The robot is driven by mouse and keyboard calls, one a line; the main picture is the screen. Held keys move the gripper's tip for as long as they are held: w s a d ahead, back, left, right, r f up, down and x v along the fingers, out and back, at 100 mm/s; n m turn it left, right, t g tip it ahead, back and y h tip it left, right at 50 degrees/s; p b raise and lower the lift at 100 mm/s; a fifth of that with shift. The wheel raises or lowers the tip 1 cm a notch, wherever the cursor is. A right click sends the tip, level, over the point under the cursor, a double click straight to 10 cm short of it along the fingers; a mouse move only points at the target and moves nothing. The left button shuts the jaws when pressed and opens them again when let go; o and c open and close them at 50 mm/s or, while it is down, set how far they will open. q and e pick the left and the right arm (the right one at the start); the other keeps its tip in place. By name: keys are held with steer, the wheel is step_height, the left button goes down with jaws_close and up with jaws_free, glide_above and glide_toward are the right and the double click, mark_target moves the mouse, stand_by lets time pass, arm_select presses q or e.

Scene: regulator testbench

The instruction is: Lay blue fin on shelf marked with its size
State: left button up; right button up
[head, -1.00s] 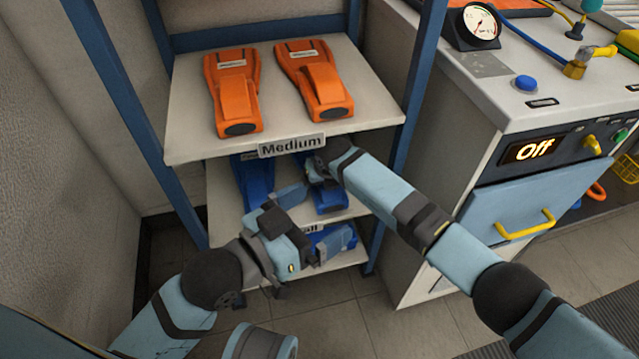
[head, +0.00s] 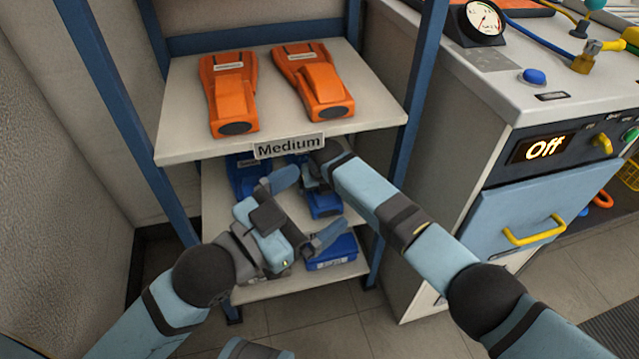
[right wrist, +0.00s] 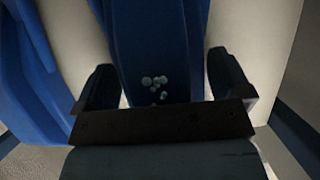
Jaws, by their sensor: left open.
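Two blue fins lie on the middle shelf (head: 216,205): one at the left (head: 247,180), one at the right (head: 325,206). Another blue piece (head: 333,252) lies on the lower shelf (head: 275,287). My left gripper (head: 318,200) is open and empty in front of the middle shelf. My right gripper (head: 316,178) reaches under the top shelf. In the right wrist view my right gripper (right wrist: 162,82) has its fingers spread on both sides of a blue fin (right wrist: 155,50), with thin gaps beside it. The neighbouring blue fin (right wrist: 35,70) is at the left.
The top shelf (head: 185,135) has a "Medium" sign (head: 289,146) and holds two orange fins (head: 230,95) (head: 315,82). Blue posts frame the rack. A testbench (head: 490,150) reading "Off" stands close at the right, a wall at the left. My left gripper covers the middle shelf's front edge.

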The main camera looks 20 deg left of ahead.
mark_target(327, 202)
steer(key=shift+r, duration=0.35)
steer(key=p+v, duration=0.1)
steer(key=p, duration=0.1)
steer(key=p+v, duration=0.1)
steer(key=v, duration=0.1)
steer(key=shift+s+d+p, duration=0.25)
steer(key=shift+p, duration=0.15)
steer(key=s+d+p, duration=0.1)
steer(key=s, duration=0.1)
steer(key=s+d+p, duration=0.2)
steer(key=shift+s+d, duration=0.15)
steer(key=shift+s, duration=0.25)
steer(key=s+d+p, duration=0.1)
steer(key=s+d, duration=0.1)
steer(key=s, duration=0.1)
steer(key=shift+s+d+f+p, duration=0.15)
steer(key=shift+s+p, duration=0.15)
steer(key=shift+p, duration=0.05)
arm_select(q)
steer(key=s+r+n, duration=0.1)
steer(key=s+d+n, duration=0.1)
steer(key=n, duration=0.1)
steer(key=s+r+n+g, duration=0.1)
steer(key=shift+d+r+n+y, duration=0.3)
steer(key=shift+d+y, duration=0.05)
steer(key=shift+y, duration=0.05)
arm_select(e)
steer(key=shift+s+d+f, duration=0.15)
steer(key=shift+s+d, duration=0.15)
steer(key=shift+s, duration=0.2)
